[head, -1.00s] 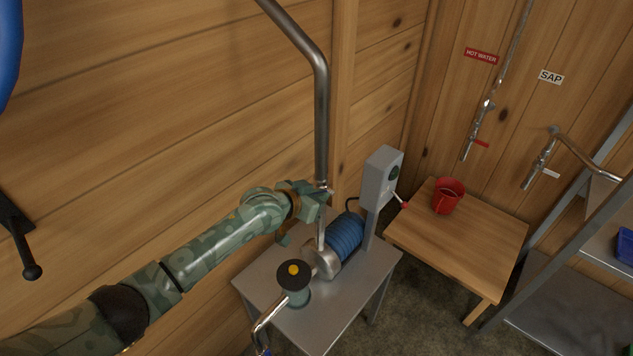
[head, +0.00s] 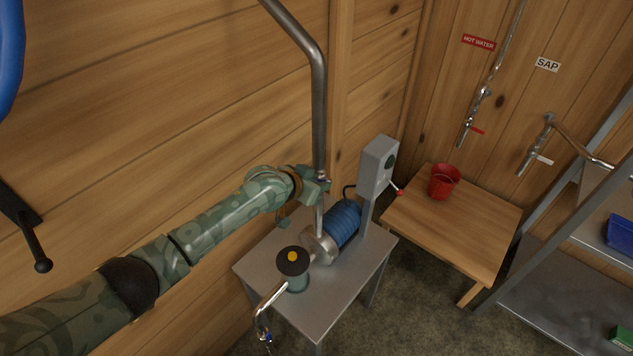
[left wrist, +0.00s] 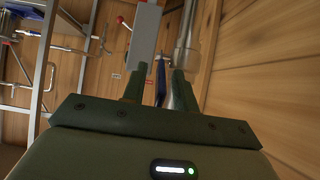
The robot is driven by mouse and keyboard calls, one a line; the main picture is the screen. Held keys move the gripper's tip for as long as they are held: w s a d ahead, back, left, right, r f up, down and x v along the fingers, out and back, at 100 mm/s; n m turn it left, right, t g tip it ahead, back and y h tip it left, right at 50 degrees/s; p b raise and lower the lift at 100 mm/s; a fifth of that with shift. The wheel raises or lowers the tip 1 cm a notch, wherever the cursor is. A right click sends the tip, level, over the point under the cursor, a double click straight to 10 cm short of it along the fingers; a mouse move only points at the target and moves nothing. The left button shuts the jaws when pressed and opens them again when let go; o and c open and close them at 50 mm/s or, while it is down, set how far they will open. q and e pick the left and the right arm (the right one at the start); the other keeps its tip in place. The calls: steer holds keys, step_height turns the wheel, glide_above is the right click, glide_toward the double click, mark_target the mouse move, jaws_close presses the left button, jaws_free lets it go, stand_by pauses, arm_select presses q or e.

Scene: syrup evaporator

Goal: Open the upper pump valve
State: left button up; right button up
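My left gripper (head: 322,186), in green camouflage, is beside the grey vertical pipe (head: 319,120) above the pump (head: 340,228). In the left wrist view its two dark green fingers (left wrist: 160,88) stand apart. A thin blue valve handle (left wrist: 160,80) shows between them, with a gap to the left finger; I cannot tell whether it touches the right one. The pipe (left wrist: 190,40) shows just beyond the right finger. In the head view the gripper hides the upper valve. A small blue handle (head: 267,338) shows low on the bent outlet pipe. My right gripper is not in view.
The pump stands on a grey metal table (head: 330,288) against the wooden wall. A grey switch box (head: 378,166) with a red-tipped lever (head: 399,192) rises behind it. A wooden table (head: 470,222) with a red cup (head: 444,181) and a metal shelf (head: 570,290) stand right.

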arm_select(q)
steer(key=shift+s+a+r, duration=0.15)
steer(key=shift+s+r, duration=0.05)
steer(key=shift+s, duration=0.05)
steer(key=p+v, duration=0.1)
steer(key=v, duration=1.4)
steer(key=shift+s+a+p, duration=0.15)
steer(key=shift+s+p, duration=0.05)
steer(key=shift+p, duration=0.1)
steer(key=shift+r, duration=0.15)
